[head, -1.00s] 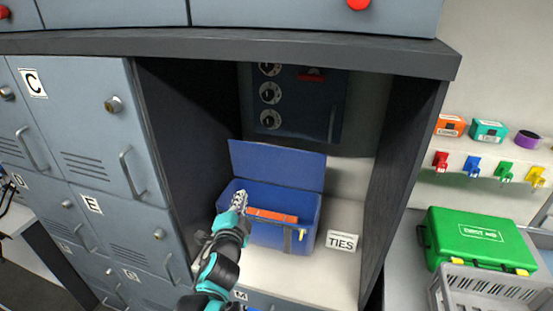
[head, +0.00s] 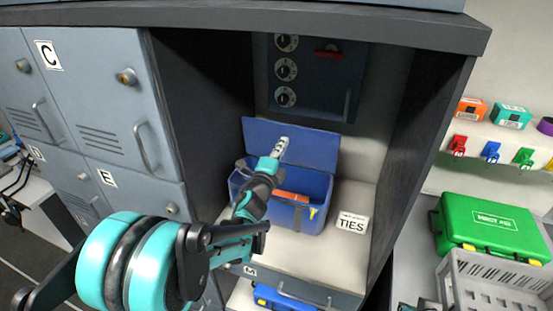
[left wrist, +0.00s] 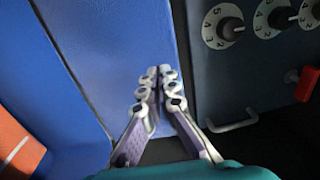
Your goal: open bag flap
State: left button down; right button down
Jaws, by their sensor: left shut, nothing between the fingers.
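The blue bag (head: 312,216) stands on the shelf of an open compartment. Its flap (head: 300,147) is raised and leans back behind the bag's opening. An orange item (head: 292,196) lies inside. My left gripper (head: 281,146) is shut and empty, with its tips in front of the raised flap. In the left wrist view the shut fingertips (left wrist: 160,85) lie over the flap (left wrist: 105,50) near its edge; whether they touch it I cannot tell. The orange item (left wrist: 15,145) shows at the lower left there. My right gripper is not in view.
A dark panel with dials (head: 286,70) stands behind the bag. A TIES label (head: 352,222) is on the shelf to its right. Compartment walls (head: 418,150) close in on both sides. Grey lockers (head: 85,100) stand left; a green case (head: 490,225) and grey crate (head: 495,275) are right.

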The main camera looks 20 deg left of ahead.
aim_at(289, 132)
pick_arm(q)
jog(key=shift+w+r, duration=0.15)
jog(key=shift+w, duration=1.4)
jog(key=shift+w+d+r, duration=0.1)
jog(key=shift+w+r, duration=0.05)
jog(key=shift+w, duration=0.2)
jog(key=w, duration=0.3)
jog(key=shift+w+r, duration=0.1)
jog(key=shift+r, duration=0.25)
jog(key=shift+s, duration=0.2)
